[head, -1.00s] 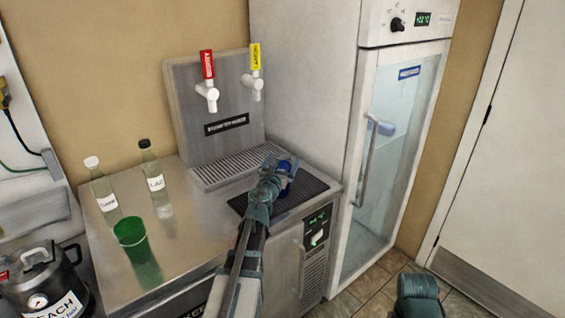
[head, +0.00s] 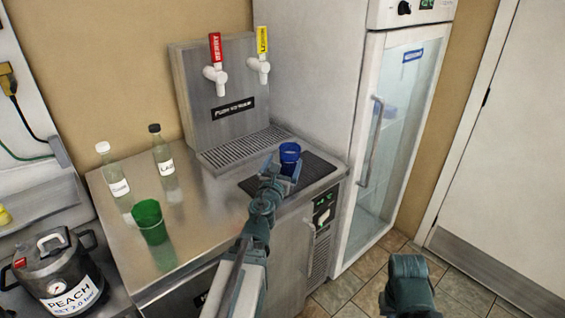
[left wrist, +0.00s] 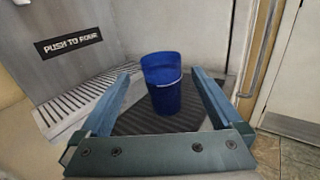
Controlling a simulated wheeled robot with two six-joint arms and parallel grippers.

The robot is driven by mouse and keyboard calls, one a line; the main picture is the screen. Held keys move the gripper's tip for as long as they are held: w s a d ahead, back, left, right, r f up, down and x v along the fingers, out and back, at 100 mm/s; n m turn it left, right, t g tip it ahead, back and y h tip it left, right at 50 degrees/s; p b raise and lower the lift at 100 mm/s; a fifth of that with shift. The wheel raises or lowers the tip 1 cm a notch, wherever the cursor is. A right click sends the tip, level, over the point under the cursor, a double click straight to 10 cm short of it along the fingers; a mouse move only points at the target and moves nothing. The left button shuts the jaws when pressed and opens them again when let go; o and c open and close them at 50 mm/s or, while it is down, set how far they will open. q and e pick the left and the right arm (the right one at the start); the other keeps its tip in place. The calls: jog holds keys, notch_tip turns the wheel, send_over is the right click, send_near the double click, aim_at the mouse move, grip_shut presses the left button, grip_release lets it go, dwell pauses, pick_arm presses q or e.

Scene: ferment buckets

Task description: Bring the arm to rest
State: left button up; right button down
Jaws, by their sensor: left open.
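My left gripper (head: 283,178) reaches over the steel counter (head: 205,215) in the head view. In the left wrist view its two fingers (left wrist: 165,100) are spread wide and nothing is held. A blue cup (head: 290,155) stands upright on a dark ribbed mat (head: 318,170) just beyond the fingertips. In the left wrist view the blue cup (left wrist: 163,84) is between and ahead of the fingers, apart from them. A teal part of my other arm shows at the lower right of the head view; its jaws cannot be made out.
A tap tower (head: 215,95) with red and yellow handles stands behind a drip grate (head: 235,150). A green cup (head: 150,222) and two bottles, one white-capped (head: 115,175) and one black-capped (head: 162,155), stand at left. A keg (head: 60,275) is lower left, a glass-door fridge (head: 395,130) right.

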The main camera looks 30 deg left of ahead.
pick_arm(q)
jog(key=s+d+f+n+g+h+p, duration=0.1)
jog(key=s+d+f+n+g+p, duration=0.2)
jog(key=s+d+n+g, duration=0.3)
jog(key=s+d+f+n+g+h+p, duration=0.1)
jog(key=s+d+f+n+g+p, duration=0.3)
jog(key=s+d+n, duration=0.5)
jog(key=s+d+f+n+g+p, duration=0.3)
jog(key=s+d+n+g, duration=0.4)
jog(key=d+n, duration=0.7)
jog(key=shift+s+d+f+n+g+h, duration=0.15)
jog(key=shift+s+f+n+g+h, duration=0.25)
jog(key=shift+f, duration=0.4)
jog(key=shift+w, duration=0.1)
